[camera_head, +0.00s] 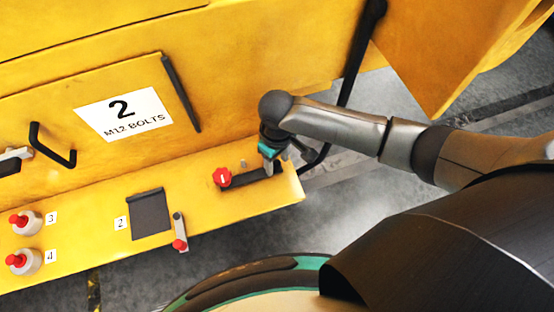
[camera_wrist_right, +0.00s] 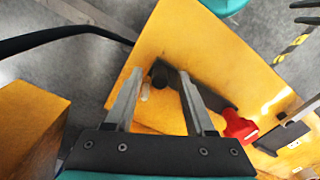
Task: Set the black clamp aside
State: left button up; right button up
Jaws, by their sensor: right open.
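The black clamp (camera_head: 262,174) is a dark bar lying along the right end of the yellow ledge, with a red knob (camera_head: 222,177) at its left end. My right gripper (camera_head: 272,160) is over the clamp's right part. Contact cannot be told. My left gripper is not in the head view.
The yellow ledge (camera_head: 90,228) carries a dark pad (camera_head: 150,213), a small red-tipped lever (camera_head: 180,235) and red-topped knobs (camera_head: 28,222). A black handle (camera_head: 55,150) sticks out at the left. Two dark prongs (camera_wrist_right: 305,12) show at the wrist view's top right, unclear what.

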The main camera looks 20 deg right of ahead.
grip_shut()
dwell(0.3)
dwell(1.1)
